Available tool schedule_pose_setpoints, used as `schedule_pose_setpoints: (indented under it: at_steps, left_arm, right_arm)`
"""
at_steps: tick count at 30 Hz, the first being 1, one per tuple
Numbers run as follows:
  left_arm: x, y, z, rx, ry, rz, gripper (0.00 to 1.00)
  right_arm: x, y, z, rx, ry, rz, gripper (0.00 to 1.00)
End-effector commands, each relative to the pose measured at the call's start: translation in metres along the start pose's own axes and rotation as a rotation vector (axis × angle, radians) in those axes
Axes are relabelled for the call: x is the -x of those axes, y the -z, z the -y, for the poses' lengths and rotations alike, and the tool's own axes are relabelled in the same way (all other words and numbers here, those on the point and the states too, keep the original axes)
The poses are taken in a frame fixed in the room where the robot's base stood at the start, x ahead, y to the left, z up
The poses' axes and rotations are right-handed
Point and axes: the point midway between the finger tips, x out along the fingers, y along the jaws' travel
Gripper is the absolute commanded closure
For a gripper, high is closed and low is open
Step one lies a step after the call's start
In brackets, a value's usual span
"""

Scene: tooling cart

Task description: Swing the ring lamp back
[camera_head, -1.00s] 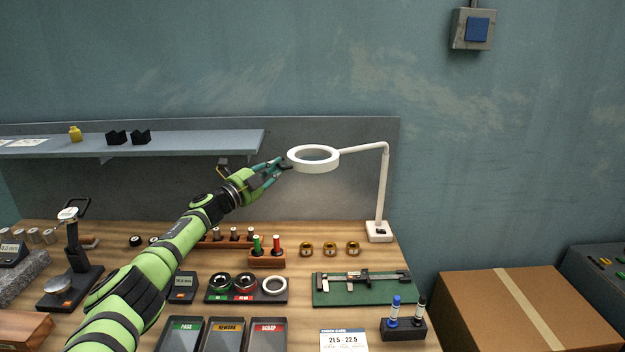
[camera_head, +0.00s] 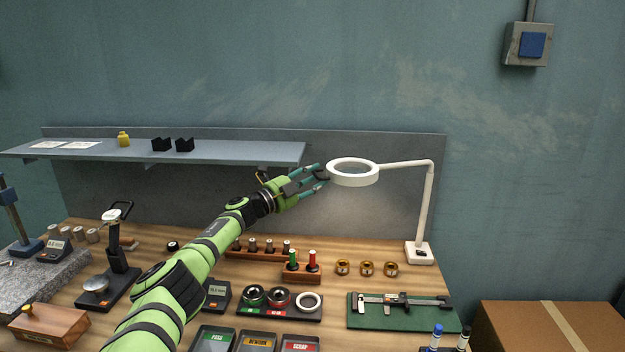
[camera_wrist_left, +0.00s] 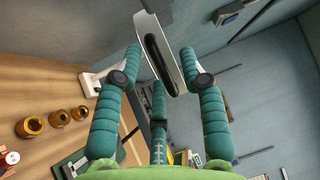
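The white ring lamp's head (camera_head: 353,180) hangs level above the back of the bench. Its thin arm runs right to an upright post (camera_head: 428,205) on a white base (camera_head: 419,254). My left gripper (camera_head: 324,175) is at the ring's left edge, fingers pointing right. In the left wrist view the ring (camera_wrist_left: 172,75) shows nearly edge-on, just beyond and between the spread fingers (camera_wrist_left: 160,68). The fingers look open; I cannot tell whether any finger touches the rim. My right gripper is not in view.
A grey shelf (camera_head: 200,154) lies to the left, behind my forearm. Below are red and green pin gauges (camera_head: 301,270), brass rings (camera_head: 367,268) and a caliper on a green mat (camera_head: 400,318). A cardboard box (camera_head: 530,330) stands right of the bench. Space right of the lamp post is free.

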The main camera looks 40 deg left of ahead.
Motion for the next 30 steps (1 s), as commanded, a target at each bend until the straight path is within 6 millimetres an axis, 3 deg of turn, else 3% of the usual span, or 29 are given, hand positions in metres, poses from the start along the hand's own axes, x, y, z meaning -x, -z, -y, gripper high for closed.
schedule_pose_setpoints:
  at_steps: [8,30]
  left_arm:
    - [0.006,-0.001,-0.002,0.000,-0.002,0.000,0.59]
    - [0.090,0.000,-0.003,0.000,-0.006,-0.001,0.59]
  right_arm:
    - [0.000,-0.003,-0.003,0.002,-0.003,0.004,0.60]
    - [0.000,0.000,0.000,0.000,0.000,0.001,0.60]
